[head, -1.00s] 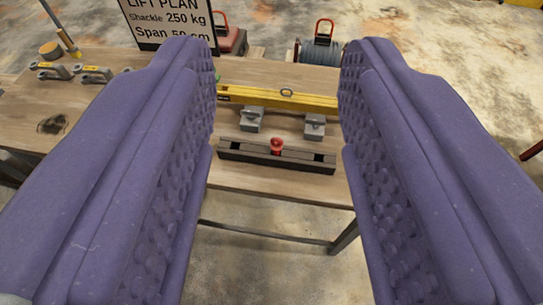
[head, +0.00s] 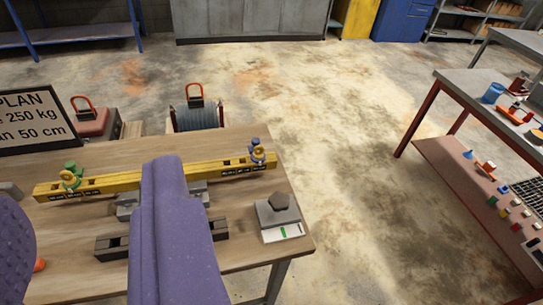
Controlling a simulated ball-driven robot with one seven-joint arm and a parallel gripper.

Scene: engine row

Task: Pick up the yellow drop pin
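My gripper (head: 85,205) is open in the head view, with two purple padded fingers at the lower left. Nothing shows held between them. The left finger is mostly cut off by the frame edge. I cannot pick out the yellow drop pin for certain. Small coloured pieces (head: 503,212), some yellowish, lie on the lower shelf of the right-hand bench, too small to name. A red-orange knob (head: 39,264) shows beside the left finger.
A wooden table (head: 265,255) carries a yellow beam (head: 110,184) with green (head: 70,174) and blue (head: 257,151) fittings, a dark slotted block (head: 112,246) and a scale-like box (head: 279,221). Concrete floor (head: 345,190) is clear between table and right bench (head: 455,80).

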